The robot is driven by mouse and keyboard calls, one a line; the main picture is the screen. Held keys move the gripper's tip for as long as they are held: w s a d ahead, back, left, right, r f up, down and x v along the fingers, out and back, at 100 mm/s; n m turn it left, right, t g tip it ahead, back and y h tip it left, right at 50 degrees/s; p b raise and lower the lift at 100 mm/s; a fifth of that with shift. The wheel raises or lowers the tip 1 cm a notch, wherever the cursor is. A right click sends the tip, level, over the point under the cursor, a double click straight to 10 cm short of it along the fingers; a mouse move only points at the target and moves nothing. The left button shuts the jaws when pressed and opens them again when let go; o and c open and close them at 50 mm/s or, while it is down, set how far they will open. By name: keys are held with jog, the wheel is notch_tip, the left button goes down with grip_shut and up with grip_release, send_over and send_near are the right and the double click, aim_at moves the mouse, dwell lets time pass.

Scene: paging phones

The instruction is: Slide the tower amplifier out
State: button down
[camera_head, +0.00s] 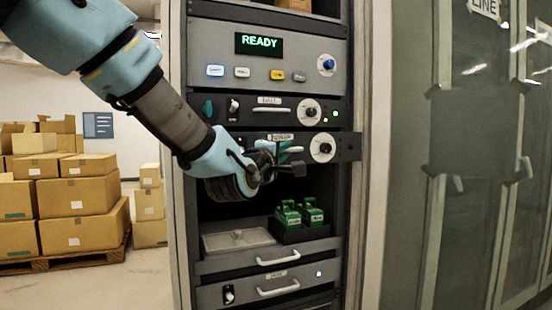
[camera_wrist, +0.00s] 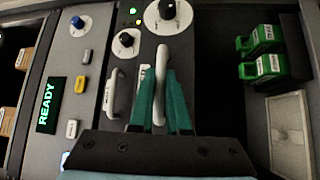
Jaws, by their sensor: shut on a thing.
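The tower amplifier (camera_head: 345,147) is a dark rack unit with a white-ringed knob and a small label too blurred to read surely. Its front stands forward of the unit above, so it is partly out of the rack. In the wrist view the amplifier (camera_wrist: 185,45) appears turned on its side, with its large knob at the top. My gripper (camera_head: 286,151) is at its front. In the wrist view the green fingers of my gripper (camera_wrist: 162,100) are shut on the amplifier's white handle (camera_wrist: 161,70), one on each side. My gripper hides part of the front.
Another dark amplifier (camera_head: 258,110) sits flush just above, under the grey READY panel (camera_head: 210,50). Below is an open bay with green units (camera_head: 300,215) and a pale tray (camera_head: 237,240). A lower drawer (camera_head: 235,292) has a handle. Cartons (camera_head: 85,195) stand at left.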

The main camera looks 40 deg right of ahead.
jog(key=shift+s+a, duration=0.3)
jog(key=shift+s, duration=0.5)
jog(key=c, duration=0.9)
grip_release()
jog(key=b+v, duration=0.2)
jog(key=v, duration=0.8)
jog(key=shift+s+a+f, duration=0.1)
jog(key=shift+a, duration=0.25)
